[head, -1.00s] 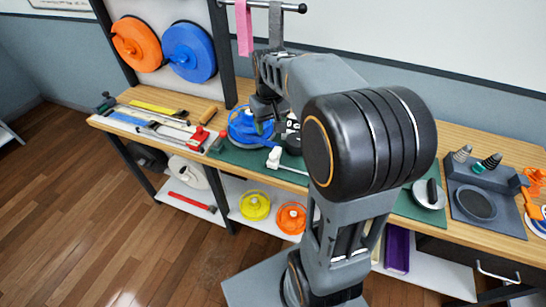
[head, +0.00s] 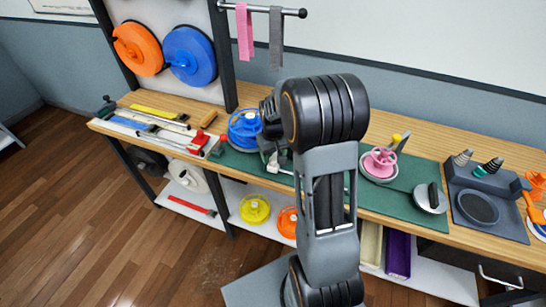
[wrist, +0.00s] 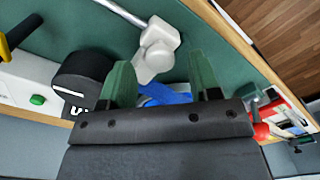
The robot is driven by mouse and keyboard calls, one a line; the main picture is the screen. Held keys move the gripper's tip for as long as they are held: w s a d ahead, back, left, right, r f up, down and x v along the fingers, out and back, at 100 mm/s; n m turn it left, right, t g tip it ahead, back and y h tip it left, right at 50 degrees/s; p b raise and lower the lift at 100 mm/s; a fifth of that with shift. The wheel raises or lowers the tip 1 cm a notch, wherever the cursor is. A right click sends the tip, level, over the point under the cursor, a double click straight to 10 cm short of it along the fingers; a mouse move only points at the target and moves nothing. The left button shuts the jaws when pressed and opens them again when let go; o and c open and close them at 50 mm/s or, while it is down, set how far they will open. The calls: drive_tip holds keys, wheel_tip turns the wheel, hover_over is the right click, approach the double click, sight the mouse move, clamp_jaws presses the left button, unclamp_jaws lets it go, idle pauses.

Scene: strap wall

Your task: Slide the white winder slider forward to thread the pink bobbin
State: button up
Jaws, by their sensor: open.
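The white slider (wrist: 157,50) is a pale block on a thin rod in the wrist view, just beyond and between my fingertips. It also shows in the head view (head: 274,163) at the green mat's front left, partly behind my arm. My gripper (wrist: 162,72) is open, with green fingers spread and nothing held. I cannot tell whether a finger touches the slider. The pink bobbin (head: 380,162) sits on a round light plate on the mat, right of my arm. A grey lever with a yellow tip (head: 398,140) stands behind it.
A blue reel (head: 244,128) stands left of my gripper. A dark round part (wrist: 84,80) lies left of the fingers in the wrist view. Red clamp tools (head: 199,141) lie farther left. A grey tray (head: 486,200) stands at the right. The green mat (head: 330,178) borders the wooden bench edge.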

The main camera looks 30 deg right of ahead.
drive_tip(key=shift+f, duration=0.75)
clamp_jaws()
